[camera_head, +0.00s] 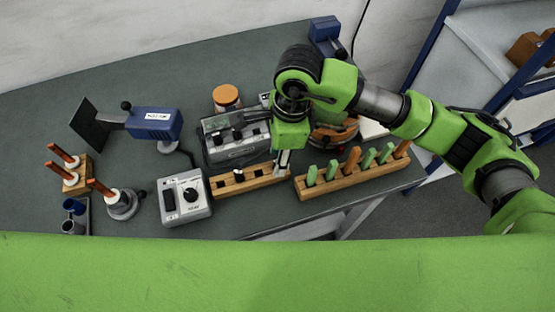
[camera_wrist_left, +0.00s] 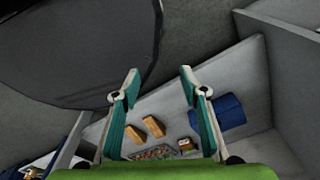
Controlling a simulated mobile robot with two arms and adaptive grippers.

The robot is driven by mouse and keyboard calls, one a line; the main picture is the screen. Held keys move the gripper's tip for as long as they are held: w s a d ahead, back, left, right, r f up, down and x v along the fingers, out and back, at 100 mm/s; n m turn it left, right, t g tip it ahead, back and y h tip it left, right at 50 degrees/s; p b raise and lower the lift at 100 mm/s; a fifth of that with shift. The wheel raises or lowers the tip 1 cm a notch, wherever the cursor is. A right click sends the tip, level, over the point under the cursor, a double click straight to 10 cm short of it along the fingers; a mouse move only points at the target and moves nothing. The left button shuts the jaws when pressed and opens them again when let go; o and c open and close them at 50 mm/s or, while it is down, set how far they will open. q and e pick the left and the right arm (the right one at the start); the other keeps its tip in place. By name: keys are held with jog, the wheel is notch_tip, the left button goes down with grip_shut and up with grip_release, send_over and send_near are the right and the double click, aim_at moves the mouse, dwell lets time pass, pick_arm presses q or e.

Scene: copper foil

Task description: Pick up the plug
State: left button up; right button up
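A wooden rack (camera_head: 345,183) on the table holds a row of upright green and orange plugs (camera_head: 353,160). Left of it, a second wooden block (camera_head: 245,182) has dark holes in its top. My right gripper (camera_head: 283,166) points down at the right end of this block. Its fingertips are small and overlap the block, so I cannot tell whether they hold a plug. My left gripper (camera_wrist_left: 160,80) shows only in the left wrist view, open, with nothing between its teal-lined fingers. Which plug the task means is not clear.
A grey control box (camera_head: 184,197) stands left of the block, with a larger grey device (camera_head: 233,140) behind. A blue tool (camera_head: 155,124) and a small wooden stand with orange-brown rods (camera_head: 76,178) are farther left. Shelves (camera_head: 490,60) stand right. The back-left table is clear.

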jog(key=shift+a+f, duration=0.1)
jog(key=shift+f, duration=0.85)
jog(key=shift+c, duration=0.4)
jog(key=c, duration=0.9)
pick_arm(q)
jog(key=shift+s+r, duration=0.3)
jog(key=shift+s, duration=0.25)
